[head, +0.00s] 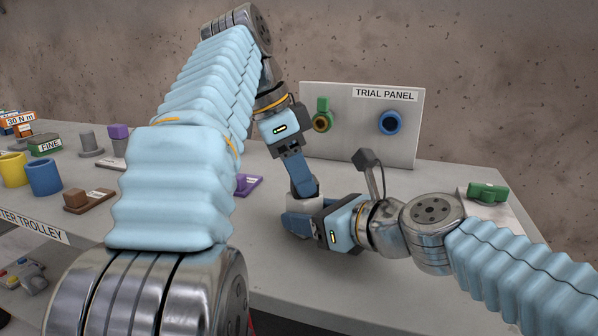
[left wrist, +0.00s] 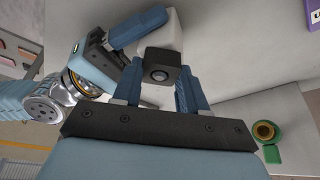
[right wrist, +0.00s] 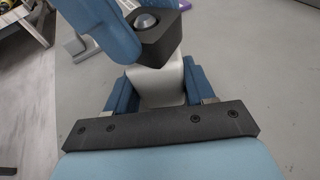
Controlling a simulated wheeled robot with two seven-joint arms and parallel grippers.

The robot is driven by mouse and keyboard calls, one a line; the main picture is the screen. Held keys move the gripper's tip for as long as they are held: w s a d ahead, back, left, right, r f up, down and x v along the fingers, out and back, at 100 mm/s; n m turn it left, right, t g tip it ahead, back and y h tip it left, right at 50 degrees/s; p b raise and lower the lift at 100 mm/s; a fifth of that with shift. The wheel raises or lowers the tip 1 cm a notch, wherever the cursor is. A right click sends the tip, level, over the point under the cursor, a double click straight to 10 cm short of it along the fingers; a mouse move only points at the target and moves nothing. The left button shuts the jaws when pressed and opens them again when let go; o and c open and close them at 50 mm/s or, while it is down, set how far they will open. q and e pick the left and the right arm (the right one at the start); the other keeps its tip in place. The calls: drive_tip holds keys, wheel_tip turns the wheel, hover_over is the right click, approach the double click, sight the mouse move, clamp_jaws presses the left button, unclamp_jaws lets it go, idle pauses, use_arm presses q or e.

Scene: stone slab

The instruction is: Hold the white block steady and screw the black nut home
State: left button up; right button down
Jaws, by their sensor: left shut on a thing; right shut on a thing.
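The white block (right wrist: 158,88) stands upright on the slab, between the fingers of my right gripper (right wrist: 160,88), which is shut on it from the side. The black nut (left wrist: 160,64) is square and sits on top of the block, with a round metal stud end (left wrist: 160,75) in its middle. My left gripper (left wrist: 162,88) comes from above and is shut on the nut, one finger on each side. In the head view the left gripper (head: 303,190) hides the nut, and a little of the white block (head: 295,200) shows above the right gripper (head: 292,218).
A panel marked TRIAL PANEL (head: 350,140) stands behind, with a green fitting (head: 322,120) and a blue ring (head: 390,122). Blue (head: 44,178) and yellow (head: 13,169) cups and small blocks stand at left. A green part (head: 487,192) lies on a plate at right.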

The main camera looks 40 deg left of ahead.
use_arm(q)
drive_tip(key=shift+a+m, duration=0.1)
drive_tip(key=shift+m, duration=0.3)
drive_tip(key=o, duration=1.2)
use_arm(e)
drive_tip(key=shift+c, duration=1.6)
unclamp_jaws()
drive_tip(key=v, duration=1.2)
